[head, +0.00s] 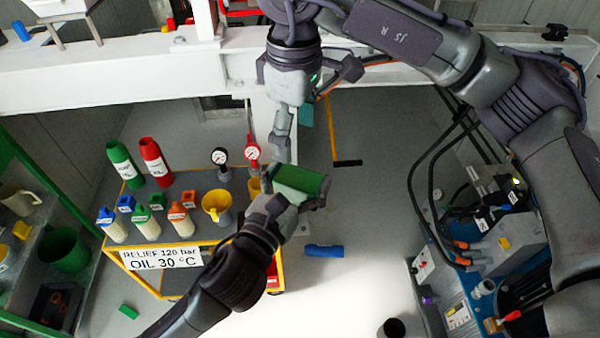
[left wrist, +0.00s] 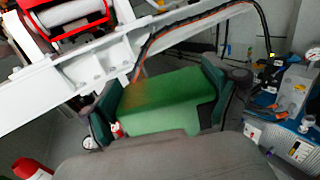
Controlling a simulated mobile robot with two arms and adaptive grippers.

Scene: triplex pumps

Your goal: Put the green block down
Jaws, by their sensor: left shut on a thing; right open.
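The green block (head: 302,178) is held above the floor, just right of the yellow-framed cart (head: 214,243). My left gripper (head: 292,193) is shut on it. In the left wrist view the green block (left wrist: 165,98) spans the space between the two fingers of my left gripper (left wrist: 162,97), its top orange-tinted at one edge. My right gripper (head: 314,108) is above it in the head view, open and empty, with its fingers spread apart. The lower finger of my right gripper reaches close to the held block; whether they touch I cannot tell.
The cart carries a green bottle (head: 124,164), a red bottle (head: 156,162), a yellow funnel (head: 216,204), gauges and small blocks. A blue cylinder (head: 324,251) and a small green piece (head: 128,312) lie on the floor. Pump equipment (head: 490,237) stands right. White beams cross above.

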